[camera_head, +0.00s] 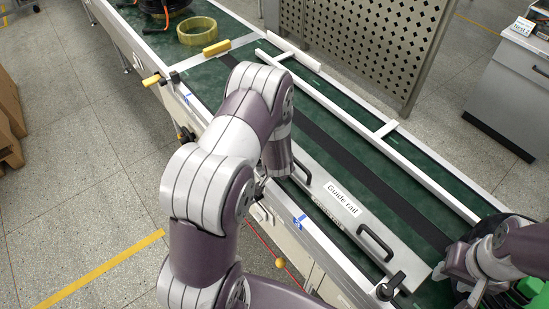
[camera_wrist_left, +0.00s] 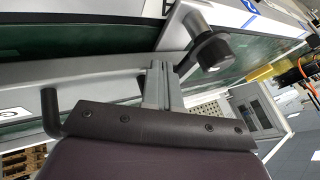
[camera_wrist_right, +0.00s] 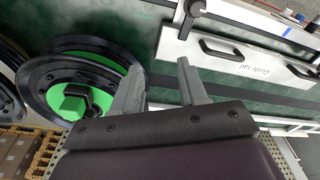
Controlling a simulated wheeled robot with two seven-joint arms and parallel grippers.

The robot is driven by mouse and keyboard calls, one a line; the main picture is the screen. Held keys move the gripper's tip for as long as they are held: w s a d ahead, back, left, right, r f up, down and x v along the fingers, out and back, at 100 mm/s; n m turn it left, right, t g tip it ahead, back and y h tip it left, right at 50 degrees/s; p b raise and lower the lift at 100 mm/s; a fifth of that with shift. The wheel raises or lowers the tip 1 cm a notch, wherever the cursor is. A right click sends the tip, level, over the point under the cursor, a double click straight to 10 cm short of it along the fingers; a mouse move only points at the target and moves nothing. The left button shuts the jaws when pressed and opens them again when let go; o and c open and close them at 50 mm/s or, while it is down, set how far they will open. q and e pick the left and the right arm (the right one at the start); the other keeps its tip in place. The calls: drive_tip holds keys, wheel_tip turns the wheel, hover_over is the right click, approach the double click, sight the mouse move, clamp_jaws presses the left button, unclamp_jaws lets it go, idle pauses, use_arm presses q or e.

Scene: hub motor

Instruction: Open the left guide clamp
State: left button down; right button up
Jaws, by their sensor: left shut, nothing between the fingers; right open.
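The guide rail (camera_head: 320,193) is a pale plate with two black handles, lying along the green conveyor. The left guide clamp shows in the left wrist view as a dark round knob (camera_wrist_left: 212,50) on a grey arm; my left arm hides most of it in the head view. My left gripper (camera_wrist_left: 160,68) is shut and empty just beside this knob; contact cannot be told. Another black clamp (camera_head: 388,287) stands at the rail's near right end. My right gripper (camera_wrist_right: 159,66) is open and empty, beside a black wheel with a green centre (camera_wrist_right: 75,105).
A perforated metal screen (camera_head: 365,40) stands behind the conveyor. A yellow ring (camera_head: 197,31) and a yellow block (camera_head: 216,47) are at the conveyor's far left. A grey cabinet (camera_head: 510,95) stands at right. The floor left of the conveyor is mostly clear.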

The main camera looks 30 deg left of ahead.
use_arm(q)
drive_tip(key=shift+w+a, duration=0.2)
drive_tip(key=shift+a, duration=0.4)
drive_tip(key=shift+r, duration=0.1)
drive_tip(key=shift+w+r+n+p, duration=0.1)
drive_tip(key=shift+r+n+p, duration=0.15)
drive_tip(key=shift+p, duration=0.45)
drive_tip(key=shift+w+n+y+p, duration=0.1)
drive_tip(key=shift+n+y+p, duration=0.15)
drive_tip(key=shift+y+p, duration=0.1)
drive_tip(key=shift+w+a+f+n, duration=0.1)
drive_tip(key=shift+w+f+n, duration=0.05)
drive_tip(key=shift+f+n, duration=0.15)
